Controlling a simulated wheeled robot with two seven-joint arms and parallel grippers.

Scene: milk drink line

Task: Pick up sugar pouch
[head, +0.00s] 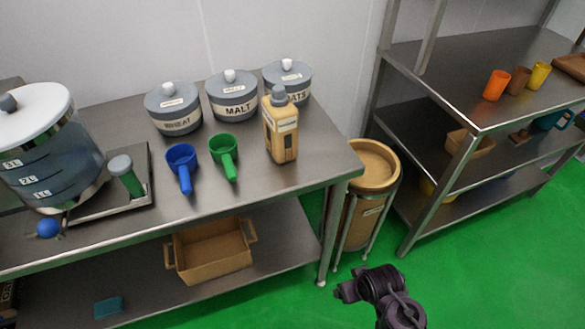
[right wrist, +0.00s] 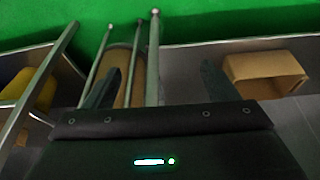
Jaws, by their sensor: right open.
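I cannot make out a sugar pouch in either view. My right gripper (head: 350,291) shows at the bottom of the head view, over the green floor in front of the table's right end. In the right wrist view its two dark fingers (right wrist: 160,88) stand wide apart with nothing between them. Beyond them are the legs of the bin stand and the tan bin. My left gripper is out of view.
A steel table (head: 225,195) holds labelled pots, blue (head: 182,165) and green scoops (head: 224,154), a tan bottle (head: 281,130) and a clear dispenser (head: 45,165). A tan box (head: 210,255) sits below. A round bin (head: 375,165) separates the table from a rack (head: 480,105) with cups.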

